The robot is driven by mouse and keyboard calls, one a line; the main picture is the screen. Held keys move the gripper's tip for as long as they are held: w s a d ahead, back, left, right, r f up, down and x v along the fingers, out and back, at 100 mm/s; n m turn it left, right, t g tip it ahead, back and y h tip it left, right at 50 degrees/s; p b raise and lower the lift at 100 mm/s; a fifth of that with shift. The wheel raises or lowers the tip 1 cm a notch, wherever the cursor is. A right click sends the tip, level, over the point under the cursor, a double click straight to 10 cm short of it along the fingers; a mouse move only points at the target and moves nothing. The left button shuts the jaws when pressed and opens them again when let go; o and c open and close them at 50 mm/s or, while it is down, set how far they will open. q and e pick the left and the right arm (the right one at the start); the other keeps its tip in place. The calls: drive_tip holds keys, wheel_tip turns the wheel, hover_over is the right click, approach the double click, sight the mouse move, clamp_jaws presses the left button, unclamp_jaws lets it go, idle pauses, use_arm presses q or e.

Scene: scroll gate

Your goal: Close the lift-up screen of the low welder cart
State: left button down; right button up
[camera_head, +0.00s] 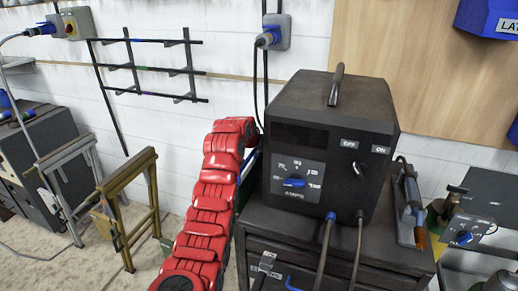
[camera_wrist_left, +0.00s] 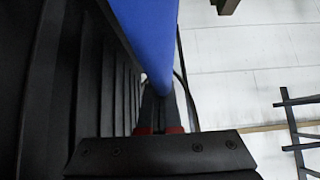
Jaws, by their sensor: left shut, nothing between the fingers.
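The welder cart (camera_head: 335,240) is dark, with drawers, and carries a black welder (camera_head: 330,140) with a blue dial on its front. My red left arm reaches up along the cart's left side. A narrow blue strip (camera_head: 249,164) shows between this arm and the welder. In the left wrist view a smooth blue piece (camera_wrist_left: 142,38) crosses the top, beside a dark ribbed surface; it may be part of the screen, but I cannot tell. My left gripper (camera_wrist_left: 160,98) is shut and empty, close below the blue piece; contact is unclear. My right gripper is out of view.
A black rack (camera_head: 150,68) and sockets (camera_head: 277,32) are on the white wall. Cables hang down the cart's front. A torch (camera_head: 410,205) is at its right.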

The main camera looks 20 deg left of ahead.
use_arm(q)
wheel_tip(320, 180, up, 4)
drive_tip(key=shift+w+f, duration=0.15)
drive_tip(key=b+v, duration=0.2)
drive_tip(key=v, duration=0.7)
drive_tip(key=shift+s+r+b, duration=0.3)
drive_tip(key=shift+s+r, duration=0.15)
drive_tip(key=shift+f, duration=0.1)
